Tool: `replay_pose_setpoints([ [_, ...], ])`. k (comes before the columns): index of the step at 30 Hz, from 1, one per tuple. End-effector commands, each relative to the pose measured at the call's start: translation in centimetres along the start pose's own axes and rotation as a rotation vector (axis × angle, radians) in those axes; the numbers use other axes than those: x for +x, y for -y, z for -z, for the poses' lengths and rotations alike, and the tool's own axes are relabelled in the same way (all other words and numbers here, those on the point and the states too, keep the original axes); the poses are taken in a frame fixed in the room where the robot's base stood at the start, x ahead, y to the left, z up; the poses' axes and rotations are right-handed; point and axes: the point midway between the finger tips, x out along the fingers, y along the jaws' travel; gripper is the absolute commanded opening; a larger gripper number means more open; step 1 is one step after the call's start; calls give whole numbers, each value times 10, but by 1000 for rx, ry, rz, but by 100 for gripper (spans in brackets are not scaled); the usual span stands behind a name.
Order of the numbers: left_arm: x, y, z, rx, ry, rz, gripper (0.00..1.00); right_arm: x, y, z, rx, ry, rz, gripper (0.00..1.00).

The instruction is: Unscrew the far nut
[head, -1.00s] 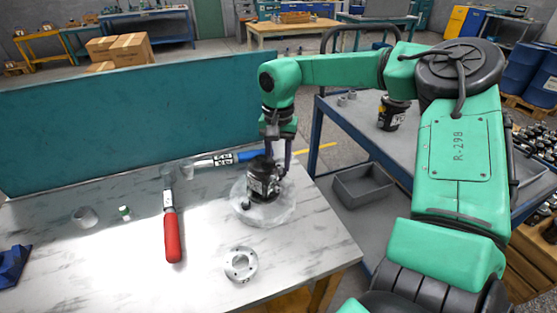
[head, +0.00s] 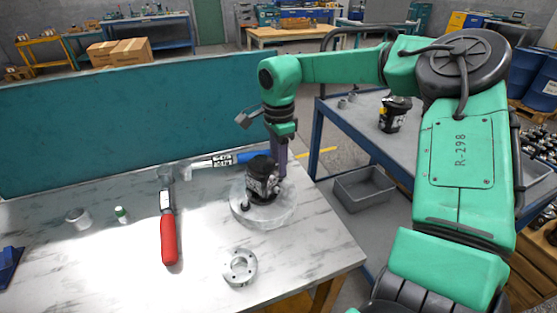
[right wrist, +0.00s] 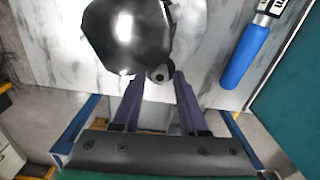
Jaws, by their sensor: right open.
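The black hydraulic motor (head: 262,180) stands upright on a round translucent base (head: 284,213) on the marble-topped table. In the right wrist view the motor (right wrist: 127,35) fills the upper middle. A small dark round part with a hole, seemingly the far nut (right wrist: 158,75), shows at its edge; the motor hides that side in the head view. My right gripper (head: 281,172) points down at the motor's far right side. In the right wrist view its two fingers (right wrist: 158,84) are apart, one on each side of the nut; contact cannot be told. My left gripper is out of view.
A red-handled tool (head: 169,235) lies left of the motor and a blue-handled tool (head: 250,158) behind it. A flanged metal ring (head: 240,267) lies in front. A teal panel (head: 120,125) closes the table's back. A grey bin (head: 363,188) is on the right.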

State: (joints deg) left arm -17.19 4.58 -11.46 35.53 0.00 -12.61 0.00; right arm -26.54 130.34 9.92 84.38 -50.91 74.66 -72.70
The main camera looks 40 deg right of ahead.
Motion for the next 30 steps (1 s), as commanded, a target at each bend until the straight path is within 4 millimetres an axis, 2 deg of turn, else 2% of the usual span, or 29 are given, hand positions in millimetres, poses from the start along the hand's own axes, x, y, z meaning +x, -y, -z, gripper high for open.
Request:
replay_pose_setpoints([
  [1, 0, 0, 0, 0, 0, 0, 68, 0, 0, 0, 0, 0, 0, 42],
  [2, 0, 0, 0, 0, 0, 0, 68, 0, 0, 0, 0, 0, 0, 35],
  [3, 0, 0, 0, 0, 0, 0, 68, 0, 0, 0, 0, 0, 0, 20],
  [5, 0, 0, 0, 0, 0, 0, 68, 0, 0, 0, -1, 0, 0, 0],
  [11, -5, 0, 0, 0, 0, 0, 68, -2, 0, 0, -70, 1, 0, 0],
  [15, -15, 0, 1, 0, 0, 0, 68, -4, 0, 0, -346, 2, -1, 0],
  [18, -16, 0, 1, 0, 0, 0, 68, -2, 0, 0, -485, 1, -1, 0],
  [26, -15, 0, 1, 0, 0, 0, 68, -1, 0, 0, -511, 0, 0, 0],
  [28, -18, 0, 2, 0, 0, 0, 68, -2, 0, 0, -585, 1, 0, 0],
  [30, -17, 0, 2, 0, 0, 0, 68, -1, 0, 0, -577, -1, 0, 0],
])
